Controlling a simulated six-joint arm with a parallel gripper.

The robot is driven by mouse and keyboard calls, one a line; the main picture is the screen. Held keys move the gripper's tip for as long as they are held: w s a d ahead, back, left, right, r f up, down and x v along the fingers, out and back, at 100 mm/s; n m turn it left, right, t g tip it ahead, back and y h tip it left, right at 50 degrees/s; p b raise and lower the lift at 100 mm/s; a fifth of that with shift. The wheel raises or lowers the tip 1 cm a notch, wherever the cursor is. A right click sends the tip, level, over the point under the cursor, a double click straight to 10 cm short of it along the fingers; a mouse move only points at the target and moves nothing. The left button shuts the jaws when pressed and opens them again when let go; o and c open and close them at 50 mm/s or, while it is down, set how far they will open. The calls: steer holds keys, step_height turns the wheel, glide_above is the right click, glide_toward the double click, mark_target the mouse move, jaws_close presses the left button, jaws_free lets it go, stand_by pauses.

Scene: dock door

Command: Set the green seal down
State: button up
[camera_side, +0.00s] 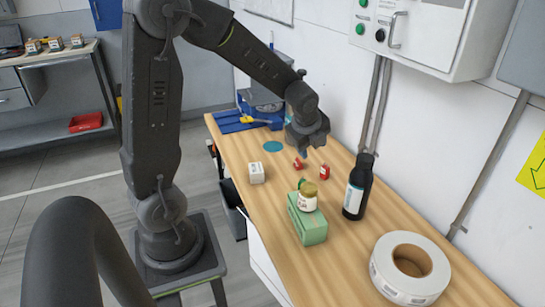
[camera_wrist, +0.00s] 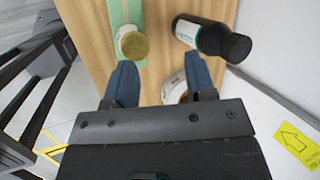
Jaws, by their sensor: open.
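A small green piece, which looks like the green seal (camera_side: 301,183), shows in the side view just behind a jar (camera_side: 308,203). It is partly hidden, and I cannot tell whether it rests on the green block or touches the jar. The jar, white with a gold lid, stands on the green block (camera_side: 312,231) and also shows in the wrist view (camera_wrist: 132,43). My gripper (camera_wrist: 161,82) is open, with nothing between its blue fingers. In the side view it hangs above the table, behind the block and the jar. I cannot pick out the green piece in the wrist view.
A dark bottle (camera_side: 357,190) stands upright right of the block. A large white roll (camera_side: 410,268) lies at the front right. Two small red pieces (camera_side: 298,163) (camera_side: 324,172) and a white box (camera_side: 256,173) are farther back. A teal disc (camera_side: 272,146) lies flat on the wooden table (camera_side: 235,150).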

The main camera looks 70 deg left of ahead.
steer(key=s+d+r+n+h, duration=0.1)
steer(key=s+d+r+n, duration=0.4)
steer(key=s+d+n, duration=0.2)
steer(key=s+d+r+n+t+h, duration=0.1)
steer(key=s+d+r+n+h, duration=0.1)
steer(key=s+d+r+n, duration=0.3)
steer(key=s+d+n, duration=0.3)
steer(key=s+n, duration=0.1)
steer(key=s, duration=0.2)
steer(key=shift+d+r+n+t, duration=0.15)
steer(key=shift+r+n+t, duration=0.15)
steer(key=shift+r+n, duration=0.1)
